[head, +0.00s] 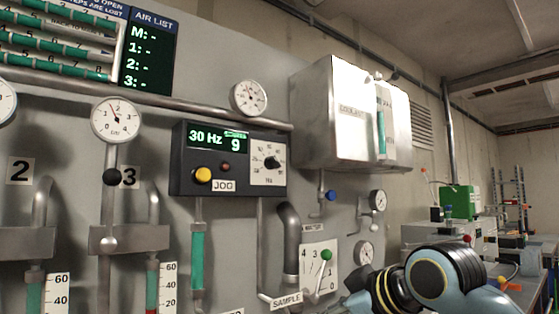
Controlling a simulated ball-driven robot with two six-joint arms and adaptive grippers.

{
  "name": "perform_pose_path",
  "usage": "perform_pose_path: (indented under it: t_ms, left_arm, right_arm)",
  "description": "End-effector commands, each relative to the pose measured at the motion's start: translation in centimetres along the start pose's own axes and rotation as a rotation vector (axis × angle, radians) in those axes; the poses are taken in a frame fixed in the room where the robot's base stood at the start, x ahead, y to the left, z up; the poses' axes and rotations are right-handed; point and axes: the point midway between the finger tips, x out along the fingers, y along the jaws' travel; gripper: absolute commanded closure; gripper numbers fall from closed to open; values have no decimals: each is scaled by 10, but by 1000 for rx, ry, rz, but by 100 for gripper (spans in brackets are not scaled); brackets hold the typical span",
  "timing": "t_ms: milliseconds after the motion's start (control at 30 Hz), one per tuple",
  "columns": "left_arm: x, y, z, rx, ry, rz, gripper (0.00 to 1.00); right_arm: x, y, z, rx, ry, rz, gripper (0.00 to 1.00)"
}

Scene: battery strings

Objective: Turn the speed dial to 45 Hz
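The speed dial (271,163) is a black knob on a white scale plate, at the right side of a dark control box on the grey wall panel. Its small scale marks are too fine to read. The green display (218,139) on the box reads 30 Hz, with a 9 beside it. A blue and black part of my arm shows at the bottom right, below and right of the box and apart from the dial. Neither of my grippers shows.
A yellow button (203,175) and a JOG label (223,186) sit on the box, left of the dial. A metal coolant box (340,115) juts out to the right. A round gauge (249,98) is above. Pipes and a green-knobbed lever (326,255) are below.

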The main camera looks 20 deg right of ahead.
Motion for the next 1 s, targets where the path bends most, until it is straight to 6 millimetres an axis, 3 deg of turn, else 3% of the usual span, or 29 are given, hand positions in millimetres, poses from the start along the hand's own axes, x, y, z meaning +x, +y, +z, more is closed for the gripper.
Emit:
perform_pose_path:
  t_ms: [33, 200, 333, 433, 567, 1000]
  left_arm:
    - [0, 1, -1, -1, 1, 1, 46]
    - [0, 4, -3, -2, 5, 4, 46]
    - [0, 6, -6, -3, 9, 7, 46]
    - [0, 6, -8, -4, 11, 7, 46]
    - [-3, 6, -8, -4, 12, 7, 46]
    - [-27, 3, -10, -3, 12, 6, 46]
  right_arm:
    - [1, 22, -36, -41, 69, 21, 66]
    - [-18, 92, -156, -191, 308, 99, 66]
    - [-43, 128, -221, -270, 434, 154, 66]
    - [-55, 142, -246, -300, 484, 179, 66]
    - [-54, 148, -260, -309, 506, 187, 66]
    - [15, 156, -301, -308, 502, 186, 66]
